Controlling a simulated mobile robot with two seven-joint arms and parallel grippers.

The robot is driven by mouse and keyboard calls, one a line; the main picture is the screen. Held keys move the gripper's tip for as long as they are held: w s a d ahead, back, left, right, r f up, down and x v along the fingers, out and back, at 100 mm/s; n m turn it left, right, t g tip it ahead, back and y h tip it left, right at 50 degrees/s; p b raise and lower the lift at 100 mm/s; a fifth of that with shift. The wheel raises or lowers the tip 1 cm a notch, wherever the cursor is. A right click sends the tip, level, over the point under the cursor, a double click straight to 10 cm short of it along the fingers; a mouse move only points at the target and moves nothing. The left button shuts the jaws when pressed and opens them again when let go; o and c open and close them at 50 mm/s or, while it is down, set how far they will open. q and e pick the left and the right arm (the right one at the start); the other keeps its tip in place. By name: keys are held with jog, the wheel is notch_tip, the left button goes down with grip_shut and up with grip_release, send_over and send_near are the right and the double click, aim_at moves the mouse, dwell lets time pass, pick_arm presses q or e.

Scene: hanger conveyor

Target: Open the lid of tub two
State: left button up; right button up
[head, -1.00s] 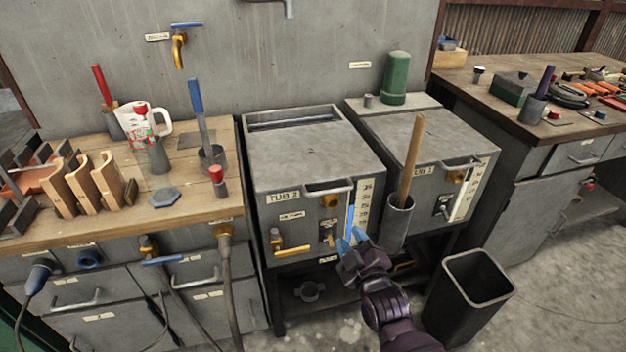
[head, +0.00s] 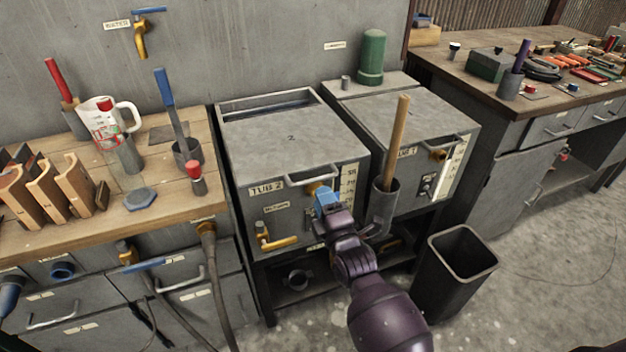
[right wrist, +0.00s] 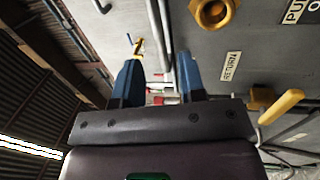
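Tub two (head: 290,195) is a grey metal box in the middle of the head view, labelled TUB 2. A bar handle (head: 307,181) is at the lid's front edge. My right gripper (head: 325,194), with blue fingers, is at the right part of this handle. In the right wrist view its fingers (right wrist: 160,72) are apart, with grey bars (right wrist: 158,30) showing in line with the gap. I cannot tell whether the handle is between the fingertips. My left gripper is not in view.
Tub one (head: 420,130) stands close on the right, with a grey holder (head: 383,205) and wooden stick in front. A yellow tap (head: 275,240) juts from tub two's front. A black bin (head: 458,270) stands at the right. A wooden bench (head: 110,205) adjoins on the left.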

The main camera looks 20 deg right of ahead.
aim_at(314, 180)
jog(key=shift+w+a+r+b, duration=0.1)
jog(key=shift+w+r, duration=0.1)
jog(key=shift+w, duration=0.85)
jog(key=shift+w+d+r+b, duration=0.1)
jog(key=shift+w+r+b, duration=0.1)
jog(key=shift+w, duration=0.9)
jog(key=shift+w+a+r+b, duration=0.1)
jog(key=shift+w+r, duration=0.1)
jog(key=shift+w, duration=0.85)
jog(key=shift+c, duration=0.3)
grip_shut()
